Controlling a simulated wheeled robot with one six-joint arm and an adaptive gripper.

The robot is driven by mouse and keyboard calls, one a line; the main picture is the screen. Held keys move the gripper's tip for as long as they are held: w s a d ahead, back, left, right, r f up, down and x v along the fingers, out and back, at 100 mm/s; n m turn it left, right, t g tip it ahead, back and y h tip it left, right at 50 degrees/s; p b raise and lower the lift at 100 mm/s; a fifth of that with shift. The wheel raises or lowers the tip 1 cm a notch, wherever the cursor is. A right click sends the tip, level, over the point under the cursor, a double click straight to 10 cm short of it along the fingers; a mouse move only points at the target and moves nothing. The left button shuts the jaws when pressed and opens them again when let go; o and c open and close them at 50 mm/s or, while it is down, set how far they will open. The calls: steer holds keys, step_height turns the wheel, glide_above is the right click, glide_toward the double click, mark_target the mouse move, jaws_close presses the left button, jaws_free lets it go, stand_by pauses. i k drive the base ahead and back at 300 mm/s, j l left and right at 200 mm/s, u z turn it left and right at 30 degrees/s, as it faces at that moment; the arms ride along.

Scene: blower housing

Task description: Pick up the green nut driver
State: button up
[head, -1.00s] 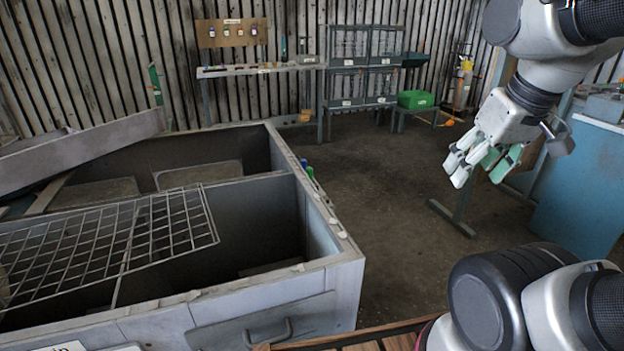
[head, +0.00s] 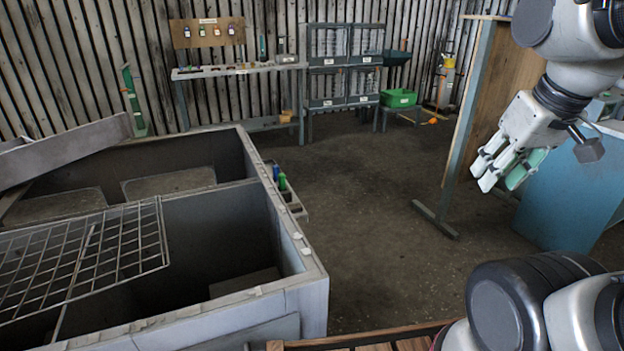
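The green nut driver (head: 282,182) shows as a small upright green handle at the right outer side of the grey blower housing (head: 310,279). A blue-handled tool (head: 276,173) stands close behind it. Both seem to sit in a narrow holder (head: 293,203) on the housing's side; their lower parts are hidden. My gripper (head: 501,181) is in the air at the right, well away from the driver, pointing down and left. Its white and green fingers look apart, with nothing between them.
A wire grate (head: 85,258) lies over the housing's open top. Open floor (head: 375,225) lies between the housing and a wooden panel on a blue stand (head: 490,110). A workbench (head: 240,69), bin racks and a green bin (head: 398,98) stand at the back.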

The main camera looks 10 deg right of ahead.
mark_target(282, 177)
steer(key=i+l+z, duration=0.15)
steer(key=l+z, duration=0.3)
steer(key=i+l+z, duration=0.2)
steer(key=z, duration=0.2)
steer(key=i+l+z, duration=0.25)
steer(key=z, duration=0.2)
steer(key=i+l+z, duration=0.1)
steer(key=i+l, duration=0.15)
steer(key=i+l+z, duration=0.15)
steer(key=i, duration=0.3)
steer(key=i+u, duration=0.15)
steer(key=u, duration=0.2)
steer(key=i+u, duration=0.15)
steer(key=u, duration=0.15)
steer(key=i+u, duration=0.15)
steer(key=u, duration=0.2)
steer(key=i+j+u, duration=0.2)
steer(key=u, duration=0.25)
steer(key=i+j+u, duration=0.1)
steer(key=i+u, duration=0.2)
steer(key=u, duration=0.2)
steer(key=i+u, duration=0.25)
steer(key=u, duration=0.2)
steer(key=i+l+u, duration=0.1)
steer(key=i+u, duration=0.15)
steer(key=u, duration=0.2)
steer(key=i+l+u, duration=0.1)
steer(key=i+u, duration=0.3)
steer(key=i, duration=0.2)
